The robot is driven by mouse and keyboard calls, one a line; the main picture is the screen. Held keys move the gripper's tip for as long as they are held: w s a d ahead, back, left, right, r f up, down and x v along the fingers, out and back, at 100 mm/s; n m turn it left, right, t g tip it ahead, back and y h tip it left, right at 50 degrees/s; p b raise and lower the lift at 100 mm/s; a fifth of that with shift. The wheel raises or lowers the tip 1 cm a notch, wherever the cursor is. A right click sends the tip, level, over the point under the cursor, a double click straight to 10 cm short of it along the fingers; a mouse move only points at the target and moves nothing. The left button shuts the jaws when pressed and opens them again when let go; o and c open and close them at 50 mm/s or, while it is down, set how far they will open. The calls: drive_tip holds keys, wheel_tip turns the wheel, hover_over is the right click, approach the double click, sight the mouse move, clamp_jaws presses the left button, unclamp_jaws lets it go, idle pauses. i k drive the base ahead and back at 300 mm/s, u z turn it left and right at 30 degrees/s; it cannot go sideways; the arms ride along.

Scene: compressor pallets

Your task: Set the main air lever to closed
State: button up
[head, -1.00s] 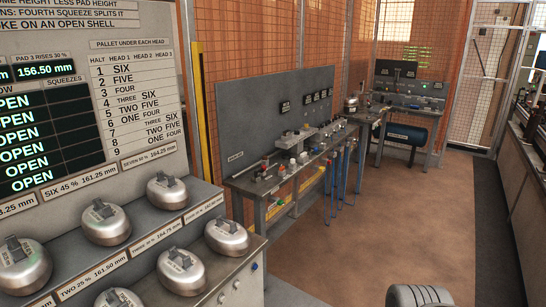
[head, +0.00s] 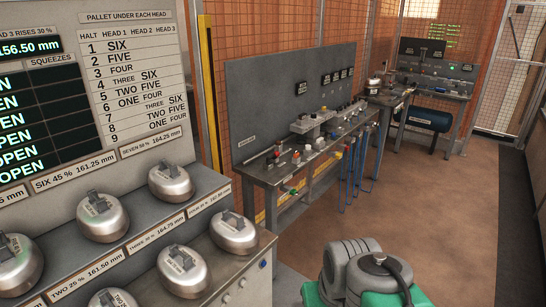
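I cannot pick out the main air lever for sure; the small fittings are too small to read. A workbench (head: 262,181) in the middle carries several small knobs and fittings in red, yellow, green and white, with blue hoses hanging at its right end. A grey back panel (head: 262,95) with small black labels stands behind it. A second bench (head: 447,93) at the far right has a panel with a small green light and a dark blue tank (head: 428,119) below. My gripper is not in view; only grey rounded links of my arm show at the bottom right.
At the left, a stepped grey stand (head: 214,182) holds several metal pallets (head: 171,182) under a large display board (head: 130,75). A yellow-black post (head: 208,95) stands beside it. Orange mesh fencing lies behind the benches. The brown floor (head: 435,205) at right is open.

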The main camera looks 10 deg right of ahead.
sight(276, 155)
drive_tip(key=z, duration=0.5)
drive_tip(key=i, duration=1.05)
drive_tip(key=z, duration=0.4)
drive_tip(key=i, duration=0.95)
drive_tip(key=u, duration=1)
drive_tip(key=i, duration=0.85)
drive_tip(key=u, duration=0.65)
